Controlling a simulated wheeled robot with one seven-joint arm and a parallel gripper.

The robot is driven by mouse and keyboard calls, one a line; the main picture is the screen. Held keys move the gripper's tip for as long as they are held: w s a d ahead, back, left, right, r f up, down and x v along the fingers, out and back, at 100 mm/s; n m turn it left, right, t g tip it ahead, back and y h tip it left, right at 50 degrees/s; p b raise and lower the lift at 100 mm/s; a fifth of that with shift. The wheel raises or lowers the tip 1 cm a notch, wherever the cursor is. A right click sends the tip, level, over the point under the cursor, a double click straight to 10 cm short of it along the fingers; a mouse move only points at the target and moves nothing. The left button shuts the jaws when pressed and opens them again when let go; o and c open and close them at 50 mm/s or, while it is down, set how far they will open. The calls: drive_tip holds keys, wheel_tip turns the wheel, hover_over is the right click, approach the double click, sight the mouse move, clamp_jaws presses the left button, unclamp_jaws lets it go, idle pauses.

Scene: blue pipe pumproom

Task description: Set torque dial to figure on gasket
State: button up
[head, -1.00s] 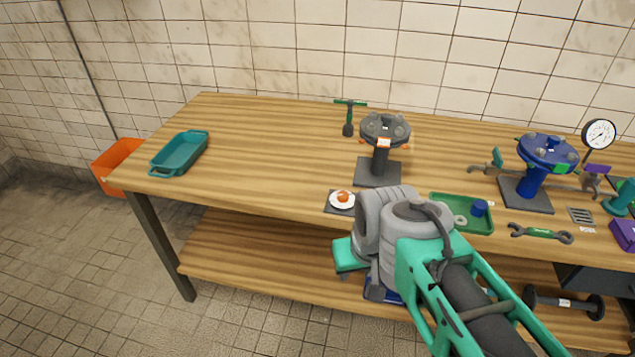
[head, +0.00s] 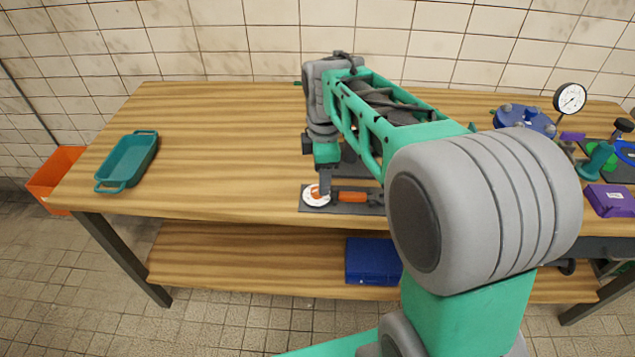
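A round white dial (head: 311,201) with an orange centre lies at the left end of a dark mat (head: 305,208) near the bench's front edge. My gripper (head: 324,190) points down at the dial, its tip over or touching the dial's right side. The fingers are small and overlap the dial, so I cannot tell whether they are open or shut on its centre. An orange-handled tool (head: 352,197) lies on the mat right of the dial. No gasket is visible now, and the dial's markings are too small to read.
My arm hides the middle of the wooden bench (head: 220,150). A teal tray (head: 128,160) stands at the left, with clear bench beside it. At the right are a blue flange (head: 525,121), a gauge (head: 570,98) and a purple box (head: 609,200). A blue case (head: 372,262) is on the lower shelf.

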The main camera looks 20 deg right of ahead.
sight(317, 190)
drive_tip(key=w+n, duration=0.1)
drive_tip(key=n, duration=0.1)
drive_tip(key=w+f+n, duration=0.1)
drive_tip(key=w+n, duration=0.1)
drive_tip(key=w+f+n+g, duration=0.1)
drive_tip(key=w+n, duration=0.1)
drive_tip(key=shift+w+d+f+n, duration=0.1)
drive_tip(key=shift+w+f+n, duration=0.1)
drive_tip(key=shift+n, duration=0.1)
drive_tip(key=shift+f, duration=0.3)
wheel_tip(317, 190, down, 7)
drive_tip(key=shift+f+p, duration=0.1)
drive_tip(key=shift+p, duration=0.5)
drive_tip(key=shift+c, duration=0.4)
clamp_jaws()
